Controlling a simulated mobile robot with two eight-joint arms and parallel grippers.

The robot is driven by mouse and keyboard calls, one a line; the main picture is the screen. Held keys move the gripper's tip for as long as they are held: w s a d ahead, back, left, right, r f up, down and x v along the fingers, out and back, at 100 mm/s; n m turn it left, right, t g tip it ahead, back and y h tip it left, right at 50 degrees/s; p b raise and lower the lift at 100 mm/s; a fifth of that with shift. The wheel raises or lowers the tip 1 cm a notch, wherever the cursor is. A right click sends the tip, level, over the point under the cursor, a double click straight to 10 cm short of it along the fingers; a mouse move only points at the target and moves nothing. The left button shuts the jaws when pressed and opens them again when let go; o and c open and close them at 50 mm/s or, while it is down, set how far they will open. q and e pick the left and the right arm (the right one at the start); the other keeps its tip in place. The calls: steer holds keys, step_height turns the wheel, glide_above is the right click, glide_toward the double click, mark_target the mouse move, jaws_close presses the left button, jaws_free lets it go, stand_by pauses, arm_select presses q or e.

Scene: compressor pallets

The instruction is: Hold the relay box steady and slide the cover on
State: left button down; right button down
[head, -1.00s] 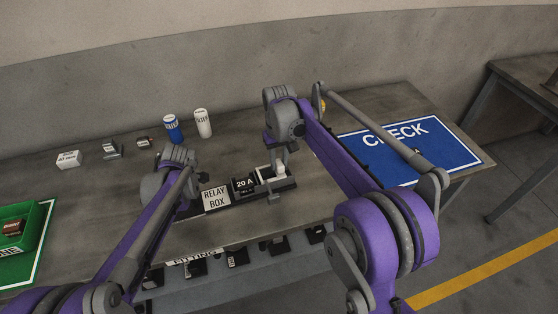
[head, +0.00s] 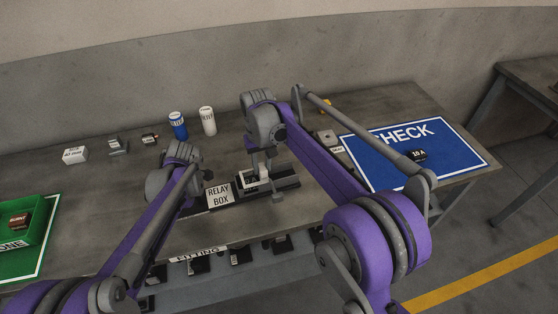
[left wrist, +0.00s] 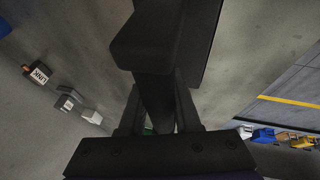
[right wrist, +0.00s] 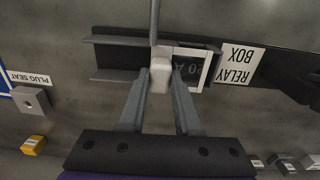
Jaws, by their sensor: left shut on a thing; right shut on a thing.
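The relay box (head: 238,190) is a dark block on a dark rail (head: 285,183), beside a white RELAY BOX label (head: 218,195). Its "20 A" face (right wrist: 187,70) shows through the white-framed cover (right wrist: 207,68), which overlaps it at the rail. My right gripper (right wrist: 160,85) is shut on the cover's white knob (right wrist: 160,72); in the head view it (head: 263,175) is partly hidden by its arm. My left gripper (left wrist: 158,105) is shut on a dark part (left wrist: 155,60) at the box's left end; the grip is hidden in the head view.
A blue CHECK mat (head: 385,140) with a dark 10 A piece (head: 418,154) lies at right. A green bin (head: 35,225) is at left. Blue (head: 178,125) and white (head: 208,121) cylinders stand behind. A PLUG SEAT label (right wrist: 30,78) and block (right wrist: 30,100) are near the rail.

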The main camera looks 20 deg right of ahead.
mark_target(255, 176)
steer(key=shift+s+a, duration=0.1)
steer(key=shift+a, duration=1.15)
steer(key=c, duration=0.6)
jaws_free()
steer(key=shift+r, duration=0.4)
step_height(255, 176, up, 11)
steer(key=shift+r, duration=0.15)
